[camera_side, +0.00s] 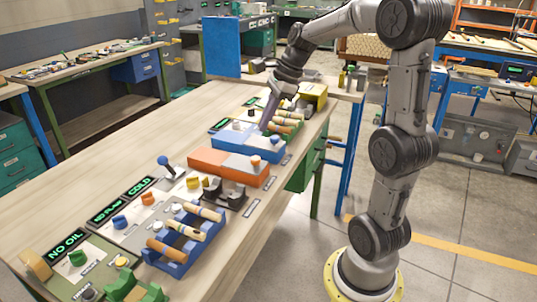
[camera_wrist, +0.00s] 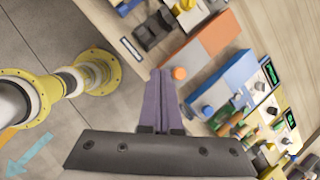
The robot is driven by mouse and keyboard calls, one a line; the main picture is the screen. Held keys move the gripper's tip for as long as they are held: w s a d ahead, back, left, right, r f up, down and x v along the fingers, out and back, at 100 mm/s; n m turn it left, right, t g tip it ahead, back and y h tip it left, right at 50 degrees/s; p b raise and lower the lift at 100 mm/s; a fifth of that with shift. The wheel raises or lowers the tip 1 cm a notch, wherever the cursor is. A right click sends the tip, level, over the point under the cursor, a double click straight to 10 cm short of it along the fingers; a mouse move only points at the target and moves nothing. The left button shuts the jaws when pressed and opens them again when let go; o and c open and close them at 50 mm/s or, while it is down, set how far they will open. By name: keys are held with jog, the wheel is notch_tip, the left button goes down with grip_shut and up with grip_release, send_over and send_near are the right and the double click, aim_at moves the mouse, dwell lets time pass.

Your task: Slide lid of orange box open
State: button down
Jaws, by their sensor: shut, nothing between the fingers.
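A black cradle (camera_side: 226,194) and a blue rack (camera_side: 172,266) holding wooden pieces are in front. Bare bench top (camera_side: 120,145) lies to the left.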

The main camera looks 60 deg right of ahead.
jog(key=s+d+f+m, duration=0.2)
jog(key=d+f+m, duration=0.15)
jog(key=d, duration=0.45)
send_near(263, 166)
jog(key=shift+m, duration=0.25)
jog(key=f, duration=0.1)
jog(key=s+f, duration=0.1)
jog(key=f, duration=0.1)
jog(key=d+f, duration=0.1)
jog(key=shift+s+f, duration=0.3)
jog(key=shift+f, duration=0.05)
jog(key=w, duration=0.1)
jog(key=w+a, duration=0.1)
jog(key=w, duration=0.1)
jog(key=shift+a, duration=0.15)
jog(key=shift+w+a, duration=0.15)
jog(key=shift+w, duration=0.2)
